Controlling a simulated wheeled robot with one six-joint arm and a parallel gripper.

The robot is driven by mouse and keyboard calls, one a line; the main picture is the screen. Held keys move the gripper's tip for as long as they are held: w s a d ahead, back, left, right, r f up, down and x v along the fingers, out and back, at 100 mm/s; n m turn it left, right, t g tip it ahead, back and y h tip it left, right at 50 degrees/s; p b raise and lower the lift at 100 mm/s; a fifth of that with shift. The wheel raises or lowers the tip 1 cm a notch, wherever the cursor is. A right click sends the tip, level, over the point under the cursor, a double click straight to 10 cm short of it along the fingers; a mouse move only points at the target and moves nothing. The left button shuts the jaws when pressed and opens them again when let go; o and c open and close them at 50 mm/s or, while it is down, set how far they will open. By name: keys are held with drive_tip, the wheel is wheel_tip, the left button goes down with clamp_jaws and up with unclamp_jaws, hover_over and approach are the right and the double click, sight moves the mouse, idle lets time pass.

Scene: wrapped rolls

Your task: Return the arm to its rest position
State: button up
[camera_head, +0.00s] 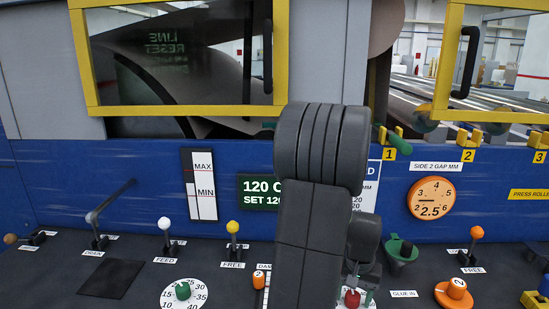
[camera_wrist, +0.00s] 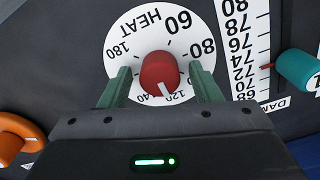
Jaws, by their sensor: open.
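My gripper (camera_wrist: 162,78) is open, with its two green fingers on either side of a red knob (camera_wrist: 159,73) in the wrist view. Gaps show between the fingers and the knob. The knob sits on a white HEAT dial (camera_wrist: 128,28), and its white mark points near 120. In the head view my dark arm (camera_head: 318,200) reaches down over the middle of the console, and the red knob (camera_head: 352,299) shows at the bottom edge. My arm hides part of the panel and the dial there.
Levers with white (camera_head: 165,224) and yellow (camera_head: 232,227) balls stand left of my arm. A green funnel-like part (camera_head: 401,250) and an orange-balled lever (camera_head: 476,233) stand to the right. In the wrist view, a teal knob (camera_wrist: 298,69) and an orange knob (camera_wrist: 18,136) flank the dial. A blue panel (camera_head: 90,185) rises behind.

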drive_tip(key=n, duration=0.4)
idle(0.3)
drive_tip(key=shift+a, duration=0.15)
